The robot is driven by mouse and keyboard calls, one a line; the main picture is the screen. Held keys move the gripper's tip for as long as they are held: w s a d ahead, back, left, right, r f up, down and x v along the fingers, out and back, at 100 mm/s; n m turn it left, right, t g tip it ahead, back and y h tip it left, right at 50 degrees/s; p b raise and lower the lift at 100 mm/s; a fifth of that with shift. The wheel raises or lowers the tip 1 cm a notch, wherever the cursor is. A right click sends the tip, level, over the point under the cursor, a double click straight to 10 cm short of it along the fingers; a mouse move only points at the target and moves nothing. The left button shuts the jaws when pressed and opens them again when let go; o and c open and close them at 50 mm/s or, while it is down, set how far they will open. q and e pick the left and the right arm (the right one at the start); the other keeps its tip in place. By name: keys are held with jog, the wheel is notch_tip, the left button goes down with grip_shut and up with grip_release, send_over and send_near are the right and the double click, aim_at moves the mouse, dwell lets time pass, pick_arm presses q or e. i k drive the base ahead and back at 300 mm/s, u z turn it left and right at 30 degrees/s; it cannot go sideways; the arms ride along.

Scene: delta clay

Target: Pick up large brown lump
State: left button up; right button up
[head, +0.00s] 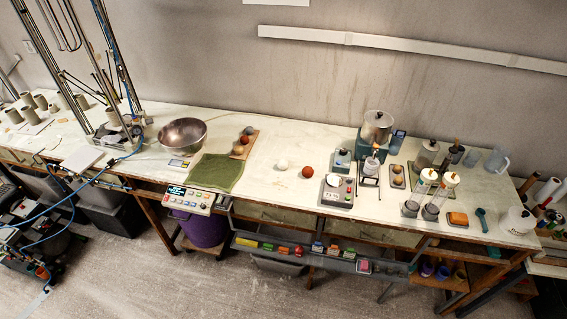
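A round reddish-brown lump (307,172) rests on the pale worktop (265,185), right of a whitish lump (282,164). A small wooden board (236,155) farther left holds a few more lumps; one is also reddish-brown (245,140), and it looks slightly smaller. Which of the two the task means I cannot tell for sure. Neither lump is touched by a gripper. Neither of my grippers shows in the head view.
A metal bowl (183,134) and a green cloth (216,173) lie left of the lumps. A grey device (338,190) stands close on the right, with a metal pot (376,127) and clear cylinders beyond. A tray shelf (300,252) hangs below the front edge.

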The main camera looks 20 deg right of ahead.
aim_at(307, 171)
jog(key=z, duration=0.45)
jog(key=i, duration=0.85)
jog(key=z, duration=0.75)
